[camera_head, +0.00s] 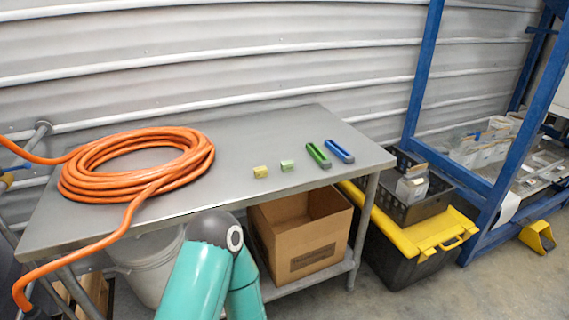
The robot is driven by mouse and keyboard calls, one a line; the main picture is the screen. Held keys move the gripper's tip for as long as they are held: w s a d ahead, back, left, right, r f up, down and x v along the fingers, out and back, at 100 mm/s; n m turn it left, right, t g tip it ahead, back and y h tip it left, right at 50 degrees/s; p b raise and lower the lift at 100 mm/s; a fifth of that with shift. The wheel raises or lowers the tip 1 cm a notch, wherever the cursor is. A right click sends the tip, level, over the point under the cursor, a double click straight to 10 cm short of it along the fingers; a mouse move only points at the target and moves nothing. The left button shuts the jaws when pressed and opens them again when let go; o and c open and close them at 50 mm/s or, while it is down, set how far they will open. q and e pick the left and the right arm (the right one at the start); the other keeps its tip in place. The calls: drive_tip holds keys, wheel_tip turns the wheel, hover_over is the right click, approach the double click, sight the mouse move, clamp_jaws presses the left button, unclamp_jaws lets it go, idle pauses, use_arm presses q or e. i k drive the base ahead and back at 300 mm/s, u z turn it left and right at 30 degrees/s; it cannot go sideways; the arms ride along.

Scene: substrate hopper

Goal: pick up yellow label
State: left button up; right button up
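A small yellow label (261,172) lies on the grey metal table (260,130), near its front edge and right of the middle. It looks like a small block. A small pale green piece (287,165) lies just to its right, apart from it. Teal links of one of my arms show at the bottom middle, in front of the table and below its top. Neither of my grippers is in view.
An orange hose coil (135,165) covers the table's left and hangs over the front edge. A green clip-like tool (318,155) and a blue one (340,151) lie at right. A cardboard box (300,235) stands below. A blue frame (485,200) stands at right.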

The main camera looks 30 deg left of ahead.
sight(261, 172)
drive_tip(key=u, duration=0.15)
drive_tip(key=i, duration=0.75)
drive_tip(key=u, duration=0.65)
